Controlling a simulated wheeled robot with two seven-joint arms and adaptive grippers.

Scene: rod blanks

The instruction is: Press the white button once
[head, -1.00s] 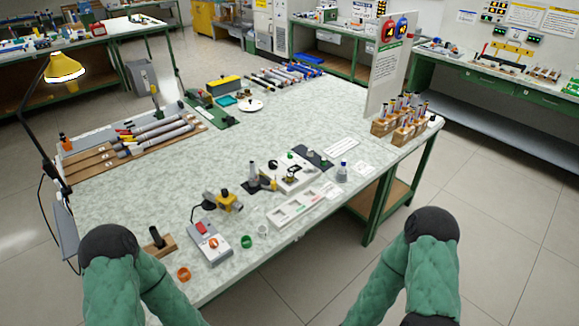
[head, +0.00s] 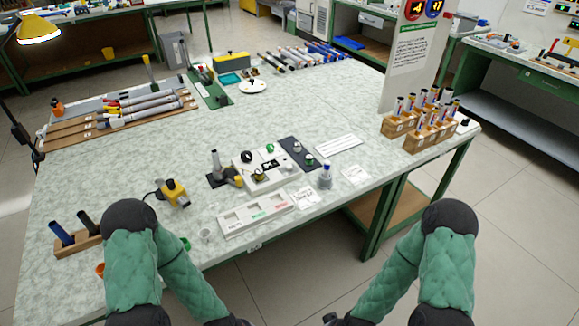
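A white control box (head: 252,180) stands near the front middle of the green-topped table. It carries a black knob (head: 246,157), a green button (head: 270,148) and a small black-and-white display. A dark plate (head: 290,146) behind its right side carries small round fittings, one whitish (head: 296,147) and one green (head: 309,160). I cannot tell for sure which small part is the white button. My two green-sleeved arms reach in at the lower left and lower right.
A pale compartment tray (head: 228,226), a blue-capped bottle (head: 326,176) and a yellow device (head: 175,193) surround the box. Wooden racks (head: 395,127) hold upright rods at the right. Grey rods lie on a wooden rack (head: 62,135) at the left. The table's middle is clear.

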